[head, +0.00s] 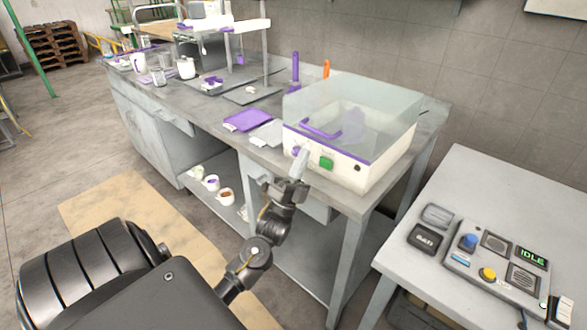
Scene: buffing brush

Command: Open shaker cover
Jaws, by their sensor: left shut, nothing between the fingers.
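The shaker (340,164) is a white box on the right end of the long grey workbench. Its clear cover (385,108) is down over it, with a purple front edge and a purple handle (320,130). A purple object inside shows dimly through the cover. My left gripper (301,160) is shut and empty, in front of the panel's left end, below the handle. I cannot tell whether it touches the panel. My right gripper is not in view.
A second table (480,195) at right holds a control box with an IDLE display (531,257). Cups (226,196) stand on the lower shelf.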

